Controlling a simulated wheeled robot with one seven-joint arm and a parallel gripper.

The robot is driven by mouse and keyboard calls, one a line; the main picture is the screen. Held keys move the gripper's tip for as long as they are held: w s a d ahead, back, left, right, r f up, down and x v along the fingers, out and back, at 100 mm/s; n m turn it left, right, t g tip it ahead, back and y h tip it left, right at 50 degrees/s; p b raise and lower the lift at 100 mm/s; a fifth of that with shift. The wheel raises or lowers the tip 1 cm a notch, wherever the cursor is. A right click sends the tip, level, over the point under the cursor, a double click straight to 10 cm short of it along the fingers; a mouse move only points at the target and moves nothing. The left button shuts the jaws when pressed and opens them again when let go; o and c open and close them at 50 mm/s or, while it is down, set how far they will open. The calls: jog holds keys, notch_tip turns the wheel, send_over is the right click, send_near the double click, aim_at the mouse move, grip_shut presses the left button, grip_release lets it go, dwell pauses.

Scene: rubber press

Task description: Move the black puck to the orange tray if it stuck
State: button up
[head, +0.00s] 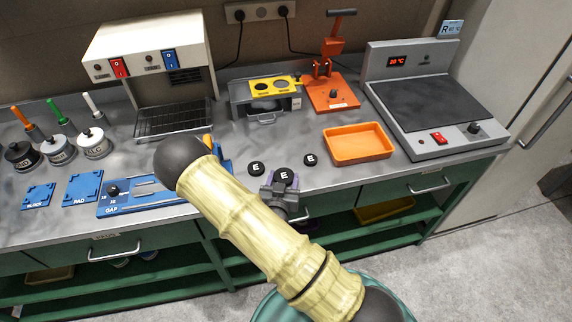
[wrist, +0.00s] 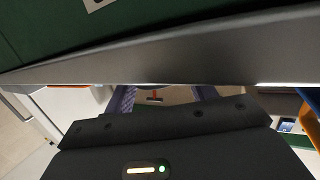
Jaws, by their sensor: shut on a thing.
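Three black pucks marked E are near the counter's front edge in the head view: a left puck (head: 257,168), a middle puck (head: 284,174) and a right puck (head: 310,159). My gripper (head: 283,184) is at the front edge, its purple fingers shut on the middle puck. Whether that puck is lifted or touches the counter is unclear. The orange tray (head: 358,157) lies behind and to the right, and looks empty. In the wrist view the two purple fingers (wrist: 163,94) stand apart, with a dark edge between them; the puck's face is not visible there.
A hot plate (head: 425,105) showing 20 °C stands right of the tray. An orange press (head: 330,92) and a yellow-topped fixture (head: 265,95) stand behind. Counter is clear between the right puck and the tray.

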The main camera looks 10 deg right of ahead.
aim_at(285, 168)
jog(key=shift+w+d, duration=0.2)
jog(key=shift+w, duration=0.4)
jog(key=w, duration=0.1)
jog(key=w+d+p, duration=0.1)
jog(key=w, duration=0.1)
jog(key=shift+d+r, duration=0.15)
jog(key=shift+d, duration=0.05)
jog(key=shift+w+p, duration=0.3)
jog(key=shift+p, duration=0.25)
jog(key=shift+f, duration=0.25)
jog(key=shift+f, duration=0.15)
jog(key=o, duration=1.1)
jog(key=shift+c, duration=0.2)
